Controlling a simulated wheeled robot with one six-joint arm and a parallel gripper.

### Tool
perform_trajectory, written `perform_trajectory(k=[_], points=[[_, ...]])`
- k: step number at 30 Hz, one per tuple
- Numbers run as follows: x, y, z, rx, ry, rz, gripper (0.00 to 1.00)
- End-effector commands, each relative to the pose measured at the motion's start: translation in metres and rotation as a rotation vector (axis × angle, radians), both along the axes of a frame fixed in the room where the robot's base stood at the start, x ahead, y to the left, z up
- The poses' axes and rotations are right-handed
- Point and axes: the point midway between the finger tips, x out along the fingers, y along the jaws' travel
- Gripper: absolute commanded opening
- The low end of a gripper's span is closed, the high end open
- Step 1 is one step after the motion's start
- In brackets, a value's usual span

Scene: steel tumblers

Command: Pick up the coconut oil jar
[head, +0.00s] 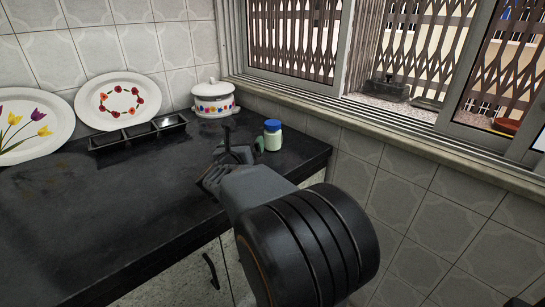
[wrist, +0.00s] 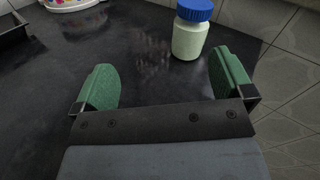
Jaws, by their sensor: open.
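The coconut oil jar (head: 273,136) is a small pale greenish-white jar with a blue lid. It stands upright on the black counter, near the right end. In the wrist view the jar (wrist: 190,32) is ahead of my gripper (wrist: 162,85), nearer the right green finger. My gripper is open, and nothing is between its fingers. In the head view my gripper (head: 243,152) is low over the counter, just left of the jar. My arm hides part of the counter there.
A white lidded pot with a floral band (head: 214,99) stands behind the jar, to the left. A black sectioned tray (head: 139,132) and two decorated plates (head: 118,101) are farther left. The counter (head: 90,210) is clear at left. Its right edge is close to the jar.

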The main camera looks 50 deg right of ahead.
Motion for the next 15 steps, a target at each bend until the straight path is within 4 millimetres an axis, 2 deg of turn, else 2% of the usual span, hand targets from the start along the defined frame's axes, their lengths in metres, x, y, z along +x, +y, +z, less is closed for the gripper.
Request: perform_trajectory(k=[1, 3, 8, 15], points=[[-0.006, -0.008, -0.016, 0.022, -0.054, -0.054, 0.99], [-0.012, -0.016, -0.021, 0.042, -0.119, -0.111, 0.99], [-0.016, -0.037, -0.027, 0.062, -0.191, -0.178, 0.99], [-0.002, -0.078, -0.026, 0.064, -0.199, -0.185, 0.99]])
